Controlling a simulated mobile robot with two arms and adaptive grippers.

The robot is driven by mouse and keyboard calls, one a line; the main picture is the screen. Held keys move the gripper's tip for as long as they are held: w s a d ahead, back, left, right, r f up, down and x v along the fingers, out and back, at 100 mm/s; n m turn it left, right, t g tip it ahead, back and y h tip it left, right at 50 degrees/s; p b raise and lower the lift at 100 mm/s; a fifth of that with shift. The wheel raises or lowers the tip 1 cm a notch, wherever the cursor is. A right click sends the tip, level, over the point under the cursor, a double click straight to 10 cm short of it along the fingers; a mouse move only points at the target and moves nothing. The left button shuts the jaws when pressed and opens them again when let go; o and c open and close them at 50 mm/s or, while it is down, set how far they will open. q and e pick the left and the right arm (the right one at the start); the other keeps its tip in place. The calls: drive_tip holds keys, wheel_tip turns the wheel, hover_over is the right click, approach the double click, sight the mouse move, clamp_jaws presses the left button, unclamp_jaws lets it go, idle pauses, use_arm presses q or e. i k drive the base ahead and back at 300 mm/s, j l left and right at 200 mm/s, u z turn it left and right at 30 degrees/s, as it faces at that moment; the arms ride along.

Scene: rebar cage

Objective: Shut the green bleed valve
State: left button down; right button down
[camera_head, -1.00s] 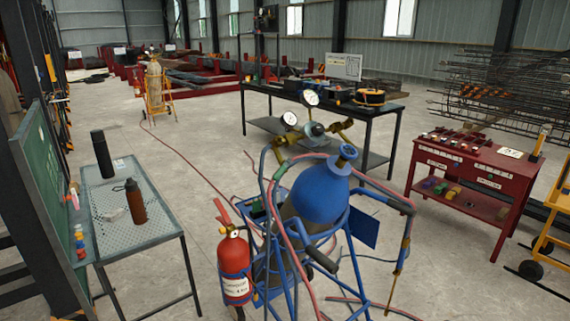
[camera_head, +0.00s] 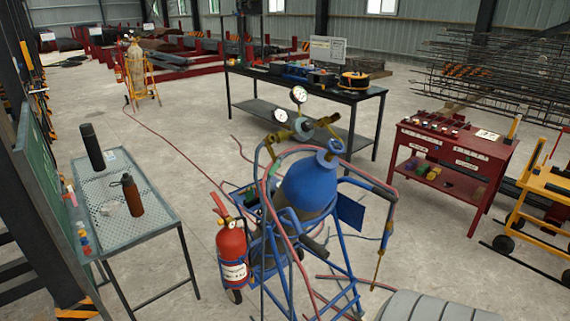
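A gas cylinder (camera_head: 310,186) with a blue top stands in a blue trolley (camera_head: 345,271) at the centre of the head view. Brass fittings (camera_head: 281,136) and two round gauges, one higher (camera_head: 298,94) and one lower (camera_head: 280,115), sit just behind its top. Red and dark hoses run around the trolley, and a torch-like brass tip (camera_head: 377,268) hangs at its right side. I cannot make out a green bleed valve; it is hidden or too small to tell. Neither of my grippers is in view.
A fire extinguisher (camera_head: 232,256) is at the trolley's left. A perforated table (camera_head: 152,216) with two bottles stands left. A black workbench (camera_head: 352,94) is behind, and a red cart (camera_head: 449,165) and yellow trolley (camera_head: 547,187) stand right. Floor is open between them.

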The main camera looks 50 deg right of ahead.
sight(273, 169)
drive_tip(key=k+l+z, duration=0.15)
drive_tip(key=l, duration=0.35)
drive_tip(key=l+z, duration=0.15)
drive_tip(key=l, duration=0.3)
drive_tip(key=k+l+z, duration=0.15)
drive_tip(key=l, duration=0.35)
